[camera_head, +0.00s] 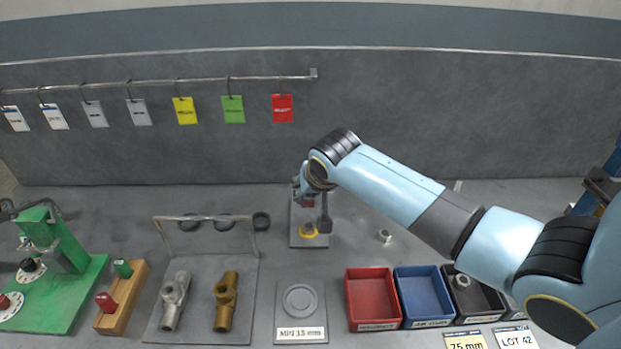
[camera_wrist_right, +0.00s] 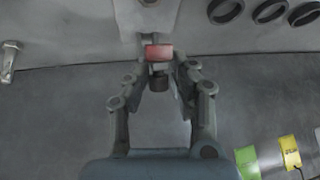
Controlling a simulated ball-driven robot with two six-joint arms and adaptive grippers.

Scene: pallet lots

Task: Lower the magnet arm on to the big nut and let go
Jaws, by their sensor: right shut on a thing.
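My right gripper (camera_head: 307,198) reaches down over a small stand with a grey base plate (camera_head: 309,241) in the middle of the bench. In the right wrist view its fingers (camera_wrist_right: 160,62) are shut on the red handle (camera_wrist_right: 158,52) of the magnet arm. A dark round piece (camera_wrist_right: 158,83) shows just beside the handle. In the head view the gripper hides most of the magnet arm. My left gripper is out of view.
Red (camera_head: 372,325), blue (camera_head: 424,321) and black (camera_head: 474,317) bins stand at the front right. A rack plate (camera_head: 197,325) with two fittings and a green fixture (camera_head: 66,285) stand to the left. Coloured tags hang from a rail (camera_head: 160,82) behind.

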